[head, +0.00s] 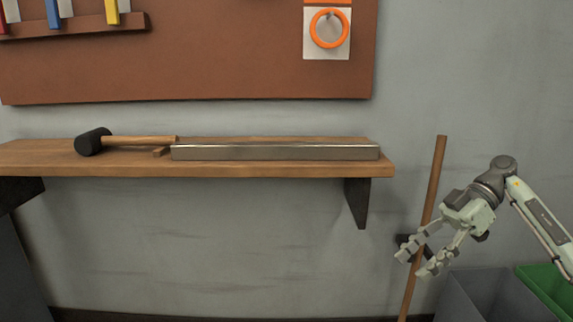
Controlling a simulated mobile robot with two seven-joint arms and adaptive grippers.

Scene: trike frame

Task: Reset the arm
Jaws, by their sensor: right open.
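My right gripper (418,264) is at the lower right, with its arm coming in from the right edge. Its fingers are spread open and point down and to the left. I see nothing held between them. A wooden pole (437,172) stands slightly tilted against the wall, and the gripper overlaps it in the picture. I cannot tell whether they touch. My left gripper is not in view.
A wooden shelf (100,168) on dark brackets holds a black-headed mallet (92,142) and a long metal bar (275,153). A brown board (190,55) hangs above with an orange ring (329,29). Grey (490,298) and green (545,285) bins stand at the lower right.

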